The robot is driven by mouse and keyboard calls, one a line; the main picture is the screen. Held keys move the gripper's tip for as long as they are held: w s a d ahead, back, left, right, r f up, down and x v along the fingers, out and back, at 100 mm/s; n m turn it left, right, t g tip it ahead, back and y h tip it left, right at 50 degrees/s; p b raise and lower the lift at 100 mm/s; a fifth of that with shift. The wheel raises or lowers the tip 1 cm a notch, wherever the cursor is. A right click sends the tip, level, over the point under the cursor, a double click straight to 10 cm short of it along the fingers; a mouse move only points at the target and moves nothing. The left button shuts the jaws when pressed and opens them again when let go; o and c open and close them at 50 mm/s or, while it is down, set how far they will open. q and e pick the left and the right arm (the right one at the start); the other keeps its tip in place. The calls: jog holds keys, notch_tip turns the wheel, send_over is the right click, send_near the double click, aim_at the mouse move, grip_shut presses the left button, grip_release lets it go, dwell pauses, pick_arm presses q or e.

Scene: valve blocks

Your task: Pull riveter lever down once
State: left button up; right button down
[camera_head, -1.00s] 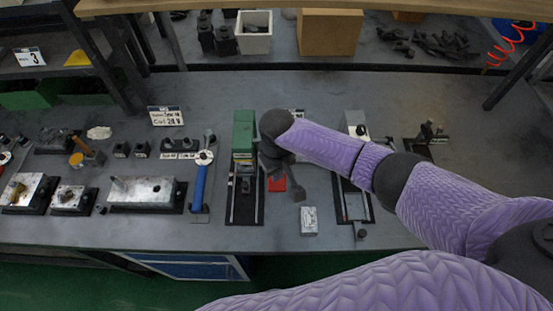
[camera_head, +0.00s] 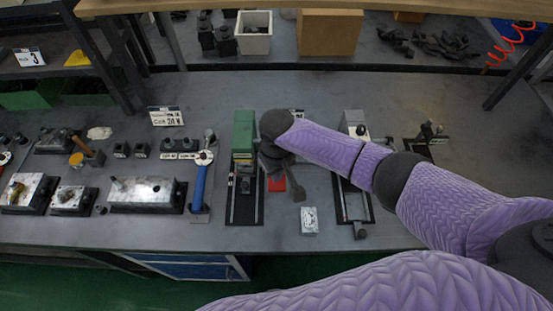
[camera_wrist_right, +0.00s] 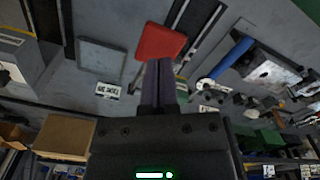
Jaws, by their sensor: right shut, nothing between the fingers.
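A bench tool with a long blue handle (camera_head: 199,188) and a round pale head (camera_head: 204,157) stands left of the green machine (camera_head: 243,137). The blue handle also shows in the right wrist view (camera_wrist_right: 231,58). I cannot tell for certain whether it is the riveter lever. My right gripper (camera_head: 299,194) points down right of the green machine, beside a red square block (camera_head: 277,184), and is apart from the blue handle. In the right wrist view its fingers (camera_wrist_right: 160,75) are together with nothing between them, their tips in front of the red block (camera_wrist_right: 160,42). My left gripper is out of view.
A pale metal block (camera_head: 310,221) lies near the bench's front edge. Black rails (camera_head: 230,205) run below the green machine, and another railed fixture (camera_head: 354,200) is at right. Several metal blocks (camera_head: 150,191) stand at left. The back strip of bench (camera_head: 220,90) is clear.

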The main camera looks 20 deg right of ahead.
aim_at(277, 184)
jog(key=shift+f+b, duration=5.9)
jog(key=shift+f, duration=1.8)
notch_tip(277, 184, up, 8)
jog(key=p, duration=0.8)
notch_tip(277, 184, up, 11)
jog(key=p, duration=1.1)
jog(key=shift+f, duration=0.25)
